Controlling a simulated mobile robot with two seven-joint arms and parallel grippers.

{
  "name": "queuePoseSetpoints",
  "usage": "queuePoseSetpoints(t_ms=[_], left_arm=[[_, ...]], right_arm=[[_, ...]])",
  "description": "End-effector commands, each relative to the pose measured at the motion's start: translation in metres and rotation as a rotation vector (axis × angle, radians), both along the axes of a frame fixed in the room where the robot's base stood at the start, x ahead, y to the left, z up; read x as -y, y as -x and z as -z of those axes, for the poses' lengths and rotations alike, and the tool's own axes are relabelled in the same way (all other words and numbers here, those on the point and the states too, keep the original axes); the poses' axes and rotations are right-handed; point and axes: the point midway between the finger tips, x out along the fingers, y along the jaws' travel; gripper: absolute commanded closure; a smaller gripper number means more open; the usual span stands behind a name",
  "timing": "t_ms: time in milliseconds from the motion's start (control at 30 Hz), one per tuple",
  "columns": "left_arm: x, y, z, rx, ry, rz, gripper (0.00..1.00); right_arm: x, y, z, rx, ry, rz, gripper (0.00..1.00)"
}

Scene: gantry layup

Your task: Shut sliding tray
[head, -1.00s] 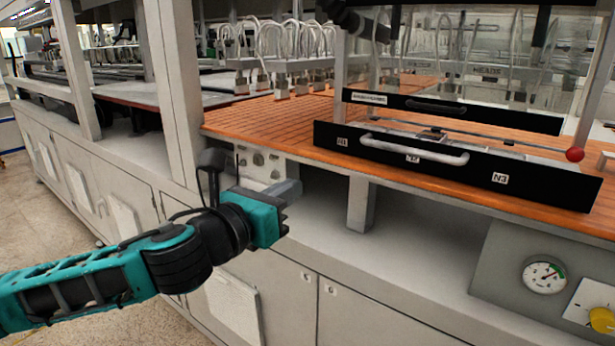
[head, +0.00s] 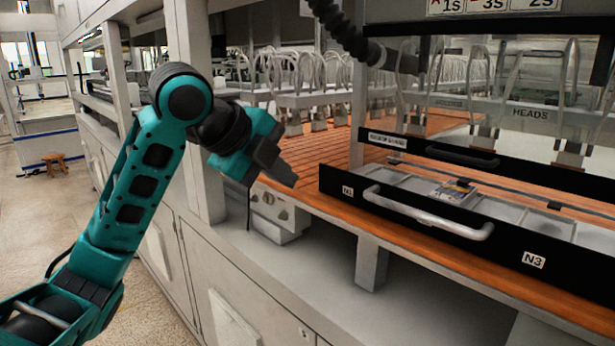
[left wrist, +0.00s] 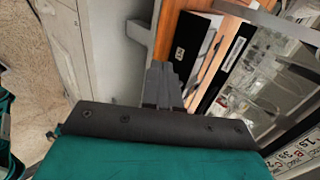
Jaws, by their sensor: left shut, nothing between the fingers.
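The sliding tray (head: 345,207) has a black front panel with N1 and N3 labels and a pale grey bar handle (head: 428,212). It stands pulled out on the orange bench top, with its shallow pale inside showing. Its black front also shows in the left wrist view (left wrist: 186,48). My left gripper (head: 286,178) is shut and empty, in the air to the left of the tray's left end and apart from it. In the left wrist view its closed fingers (left wrist: 160,72) point towards the orange bench edge. My right gripper is not in view.
A second black drawer front (head: 462,157) with a dark handle sits behind the tray. A grey post (head: 192,110) stands behind my left arm. A black corrugated hose (head: 345,28) hangs above. A grey ledge (head: 440,300) runs below the bench top.

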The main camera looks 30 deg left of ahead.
Motion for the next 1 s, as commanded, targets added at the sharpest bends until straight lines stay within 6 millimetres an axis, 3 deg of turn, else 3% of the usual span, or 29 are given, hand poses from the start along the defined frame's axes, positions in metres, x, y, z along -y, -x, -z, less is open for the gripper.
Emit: queuePoseSetpoints(t_ms=[400,700,1000], left_arm=[[0.021,-0.061,0.061,-0.004,-0.001,0.002,1.0],[0.031,-0.094,0.059,0.001,-0.002,0.002,1.0],[0.032,-0.099,0.06,0.001,-0.004,0.001,1.0]], right_arm=[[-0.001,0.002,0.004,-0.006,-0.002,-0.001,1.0],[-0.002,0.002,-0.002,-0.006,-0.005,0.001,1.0],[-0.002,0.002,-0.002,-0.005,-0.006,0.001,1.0]])
